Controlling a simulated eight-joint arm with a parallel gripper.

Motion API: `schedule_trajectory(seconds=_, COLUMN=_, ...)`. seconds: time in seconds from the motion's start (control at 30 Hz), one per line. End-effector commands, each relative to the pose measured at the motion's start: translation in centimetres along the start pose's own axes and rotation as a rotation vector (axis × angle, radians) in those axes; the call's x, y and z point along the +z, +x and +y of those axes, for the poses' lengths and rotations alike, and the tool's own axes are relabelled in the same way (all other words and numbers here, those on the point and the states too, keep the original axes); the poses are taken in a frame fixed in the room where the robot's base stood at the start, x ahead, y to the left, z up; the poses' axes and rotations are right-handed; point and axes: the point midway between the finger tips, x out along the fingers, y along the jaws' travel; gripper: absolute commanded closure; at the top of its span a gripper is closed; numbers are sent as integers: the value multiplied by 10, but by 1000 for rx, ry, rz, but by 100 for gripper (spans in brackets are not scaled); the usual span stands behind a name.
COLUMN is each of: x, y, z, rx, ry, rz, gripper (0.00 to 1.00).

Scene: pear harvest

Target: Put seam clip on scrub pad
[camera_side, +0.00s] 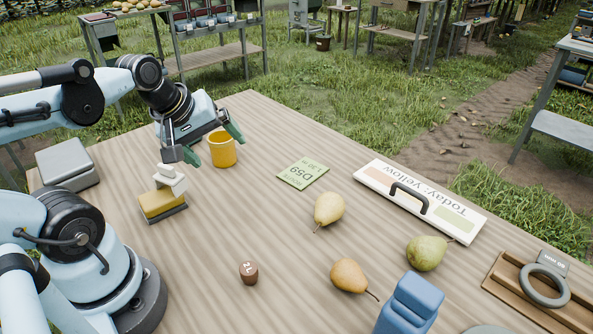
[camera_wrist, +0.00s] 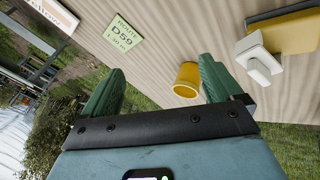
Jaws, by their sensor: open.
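The scrub pad (camera_side: 158,205) is a yellow block with a dark underside, lying on the table at the left of the side view. The seam clip (camera_side: 171,180), a small pale grey-white piece, sits on top of the pad. In the wrist view the clip (camera_wrist: 257,58) shows against the yellow pad (camera_wrist: 288,32) at upper right, reaching over its edge. My gripper (camera_side: 213,145) is open and empty, above and to the right of the clip in the side view. Its green fingers (camera_wrist: 160,83) stand wide apart in the wrist view, with the clip outside them.
A yellow cup (camera_side: 222,150) stands close by my gripper. A grey box (camera_side: 67,166) is at left. A green card (camera_side: 303,174), several pears (camera_side: 329,208), a brown round piece (camera_side: 249,272), a handled sign board (camera_side: 440,208) and a blue block (camera_side: 408,305) occupy the table.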

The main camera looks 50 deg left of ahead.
Motion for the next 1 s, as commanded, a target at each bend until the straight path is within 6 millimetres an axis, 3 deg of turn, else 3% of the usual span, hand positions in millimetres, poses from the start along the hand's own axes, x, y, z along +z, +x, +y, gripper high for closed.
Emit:
schedule_trajectory(seconds=0.1, x=21, y=7, z=23, rx=53, ry=417, rz=-3, gripper=7)
schedule_trajectory(seconds=0.2, x=37, y=11, z=38, rx=92, ry=707, rz=7, gripper=7)
schedule_trajectory(seconds=0.4, x=55, y=14, z=52, rx=136, ry=1038, rz=31, gripper=7)
schedule_trajectory(seconds=0.8, x=57, y=14, z=54, rx=142, ry=1089, rz=36, gripper=7)
schedule_trajectory(seconds=0.87, x=57, y=14, z=54, rx=141, ry=1087, rz=36, gripper=1)
schedule_trajectory(seconds=1.0, x=46, y=10, z=59, rx=119, ry=1036, rz=22, gripper=0)
